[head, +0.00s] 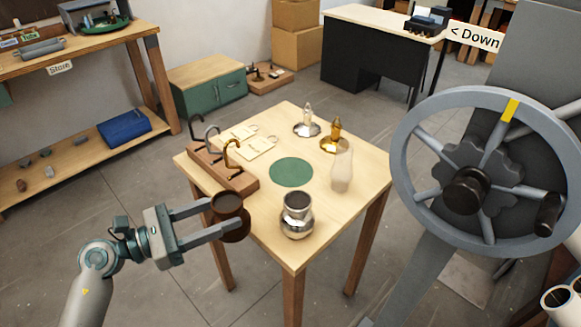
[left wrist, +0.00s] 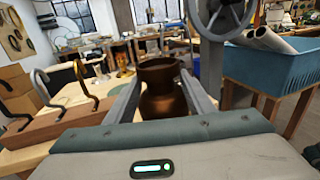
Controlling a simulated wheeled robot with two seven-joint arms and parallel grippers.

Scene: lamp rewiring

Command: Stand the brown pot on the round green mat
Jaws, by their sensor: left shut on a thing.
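The brown pot (head: 231,222) is held upright between the fingers of my left gripper (head: 222,216), at the front left edge of the table. It also shows in the left wrist view (left wrist: 162,92), between the two fingers. In the head view the pot appears beyond or over the table's edge; its height is hard to tell. The round green mat (head: 291,172) lies flat and bare on the middle of the table, up and to the right of the pot. My right gripper is not in either view.
On the wooden table (head: 263,224), a silver pot (head: 297,215) stands in front of the mat and a pale vase (head: 342,171) to its right. A wooden rack with hooks (head: 223,168) is on the left. Silver (head: 307,122) and brass (head: 335,136) lamp pieces stand behind. A large handwheel (head: 467,190) is at right.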

